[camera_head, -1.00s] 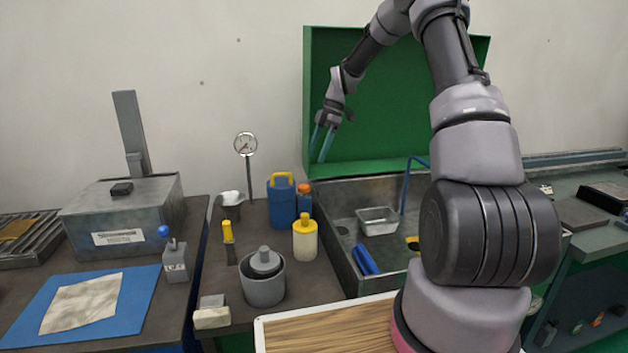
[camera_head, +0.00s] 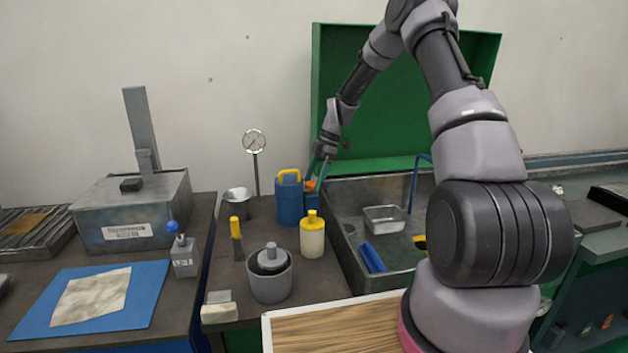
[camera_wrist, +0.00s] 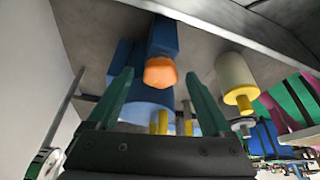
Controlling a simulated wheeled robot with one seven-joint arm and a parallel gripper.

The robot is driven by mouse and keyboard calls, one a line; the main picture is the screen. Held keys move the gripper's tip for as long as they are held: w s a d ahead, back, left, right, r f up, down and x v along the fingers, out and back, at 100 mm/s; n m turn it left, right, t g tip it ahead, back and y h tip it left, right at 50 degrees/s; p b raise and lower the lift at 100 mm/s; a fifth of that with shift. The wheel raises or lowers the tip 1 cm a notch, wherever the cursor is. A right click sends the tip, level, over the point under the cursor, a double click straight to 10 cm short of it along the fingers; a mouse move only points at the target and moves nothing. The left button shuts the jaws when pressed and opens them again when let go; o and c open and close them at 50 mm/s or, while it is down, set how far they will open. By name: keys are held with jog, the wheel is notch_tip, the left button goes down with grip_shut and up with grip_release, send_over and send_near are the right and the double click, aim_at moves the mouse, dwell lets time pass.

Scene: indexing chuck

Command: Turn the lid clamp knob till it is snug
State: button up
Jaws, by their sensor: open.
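An orange faceted knob (camera_head: 310,186) sits on a narrow blue block beside the blue can. It also shows in the wrist view (camera_wrist: 160,71). I take it for the clamp knob, though no label shows. My gripper (camera_head: 315,180) points down at it, with teal fingers apart and nothing held. In the wrist view my fingertips (camera_wrist: 158,76) appear on either side of the knob. Whether they touch it, or are level with it, I cannot tell. In the head view the fingers partly hide the knob.
The blue can (camera_head: 289,203) with a yellow handle stands close on the left. A cream bottle (camera_head: 312,238) with a yellow cap stands in front. The metal sink (camera_head: 345,205) is on the right, and the green panel (camera_head: 400,100) rises behind.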

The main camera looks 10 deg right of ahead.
jog(key=shift+c, duration=0.3)
grip_shut()
jog(key=shift+m, duration=0.4)
jog(key=m+t, duration=0.1)
jog(key=m, duration=0.1)
jog(key=m+t, duration=0.1)
jog(key=m, duration=0.1)
jog(key=shift+s+m, duration=0.2)
jog(key=shift+m, duration=0.1)
jog(key=m+t, duration=0.1)
jog(key=m, duration=0.1)
jog(key=m+t+h, duration=0.1)
jog(key=m, duration=0.2)
jog(key=shift+s+a, duration=0.1)
jog(key=shift+m, duration=0.3)
jog(key=shift+o, duration=0.3)
grip_release()
